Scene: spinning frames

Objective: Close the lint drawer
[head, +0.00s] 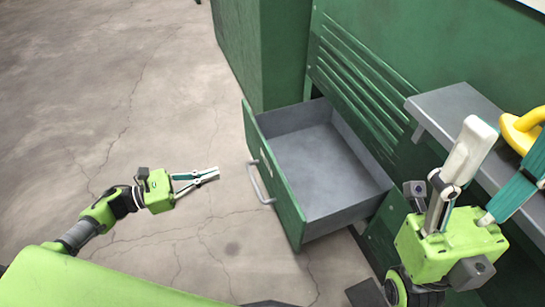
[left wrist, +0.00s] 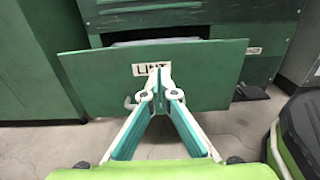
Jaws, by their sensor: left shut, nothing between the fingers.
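The lint drawer (head: 275,175) is pulled out of the green machine, its grey inside empty. A pale bar handle (head: 259,183) is on its front. In the left wrist view the green drawer front (left wrist: 95,75) carries a white label, partly covered by my fingertips, that seems to read LINT. My left gripper (head: 217,174) is shut and empty, left of the handle with a small gap, pointing at the front. In the left wrist view its fingertips hide most of the handle (left wrist: 130,103). My right gripper (head: 508,148) has its fingers spread, right of the drawer.
The green machine (head: 430,40) with louvres stands behind the drawer. A grey shelf (head: 455,105) juts out at the right, with a yellow object (head: 522,125) near its right end. A green cabinet (head: 245,50) stands behind left. The concrete floor (head: 130,90) at left is clear.

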